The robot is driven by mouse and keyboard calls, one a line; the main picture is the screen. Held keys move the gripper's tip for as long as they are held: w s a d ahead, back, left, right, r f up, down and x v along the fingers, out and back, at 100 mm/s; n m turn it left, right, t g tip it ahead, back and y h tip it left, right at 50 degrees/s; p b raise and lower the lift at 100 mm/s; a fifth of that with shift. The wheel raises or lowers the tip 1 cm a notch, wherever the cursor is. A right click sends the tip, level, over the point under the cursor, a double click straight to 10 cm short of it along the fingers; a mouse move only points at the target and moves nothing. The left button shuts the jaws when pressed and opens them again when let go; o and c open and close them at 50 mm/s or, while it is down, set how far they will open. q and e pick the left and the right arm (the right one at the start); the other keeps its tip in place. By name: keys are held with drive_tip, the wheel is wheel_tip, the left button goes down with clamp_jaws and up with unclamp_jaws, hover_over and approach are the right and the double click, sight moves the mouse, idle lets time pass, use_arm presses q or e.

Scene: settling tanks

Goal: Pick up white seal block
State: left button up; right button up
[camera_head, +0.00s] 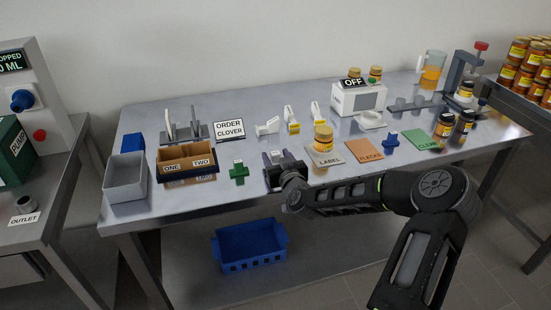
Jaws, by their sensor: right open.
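My right gripper (276,159) reaches in from the right and hovers low over the front middle of the steel table (225,202). Its jaws are open. A small white piece (275,155) shows between the fingertips and looks like the white seal block; most of it is hidden by the gripper. I cannot tell whether the fingers touch it. A green block (238,173) of similar kind stands just left of the gripper, and a blue one (390,139) stands further right. My left gripper is not in view.
A brown two-part tray (187,176) and a grey bin (126,188) stand to the left. White dispensers, a sign and an OFF box (357,100) stand behind.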

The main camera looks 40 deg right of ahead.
drive_tip(key=shift+w+d+f, duration=0.1)
drive_tip(key=shift+w+d, duration=0.05)
drive_tip(key=shift+w, duration=0.4)
drive_tip(key=shift+c, duration=0.3)
clamp_jaws()
idle(0.3)
